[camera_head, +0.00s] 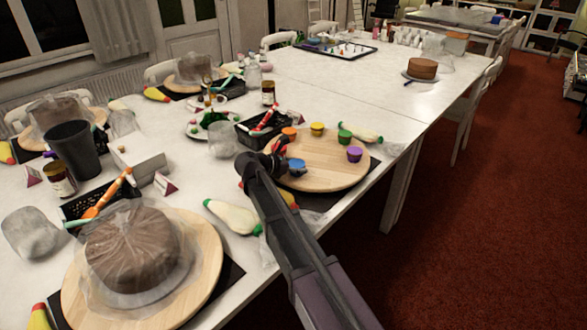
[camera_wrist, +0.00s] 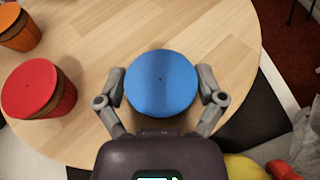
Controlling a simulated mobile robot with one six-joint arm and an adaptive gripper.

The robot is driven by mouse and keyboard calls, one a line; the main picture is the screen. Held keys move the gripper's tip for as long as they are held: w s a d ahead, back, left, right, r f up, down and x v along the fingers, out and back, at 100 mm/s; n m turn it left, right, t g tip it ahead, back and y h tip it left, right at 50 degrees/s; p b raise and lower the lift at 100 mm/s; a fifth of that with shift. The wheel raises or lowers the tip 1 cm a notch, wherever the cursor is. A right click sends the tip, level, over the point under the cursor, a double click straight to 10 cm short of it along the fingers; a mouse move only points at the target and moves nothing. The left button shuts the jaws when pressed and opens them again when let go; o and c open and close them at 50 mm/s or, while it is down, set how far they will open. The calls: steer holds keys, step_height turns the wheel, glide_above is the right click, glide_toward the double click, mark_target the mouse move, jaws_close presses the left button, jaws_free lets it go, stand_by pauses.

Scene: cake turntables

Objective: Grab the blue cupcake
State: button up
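The blue cupcake (camera_wrist: 162,84) is centred in the wrist view, seen from above with a smooth blue top and upright on the round wooden turntable (camera_wrist: 110,45). In the head view, the blue cupcake (camera_head: 297,168) is near the turntable's front left edge, partly behind my gripper. My gripper (camera_wrist: 162,90) is open, with one finger on each side of the blue cupcake. The fingertips are very close to its sides; I cannot tell whether they touch it.
A red cupcake (camera_wrist: 38,88) and an orange cupcake (camera_wrist: 20,28) stand left in the wrist view. Yellow (camera_head: 317,129), green (camera_head: 344,137) and purple (camera_head: 354,154) cupcakes share the turntable. A black tray (camera_head: 254,133) and piping bags (camera_head: 234,216) lie nearby.

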mark_target(297, 163)
steer(key=c, duration=0.5)
steer(key=shift+r, duration=0.15)
step_height(297, 163, up, 2)
steer(key=shift+p, duration=1.1)
steer(key=shift+r+p, duration=0.8)
steer(key=s+d, duration=0.1)
steer(key=s, duration=0.4)
steer(key=s+d, duration=0.1)
steer(key=s, duration=0.4)
steer(key=s+d+r+p, duration=0.1)
steer(key=s, duration=0.4)
steer(key=shift+s+d, duration=0.1)
steer(key=shift+s, duration=0.25)
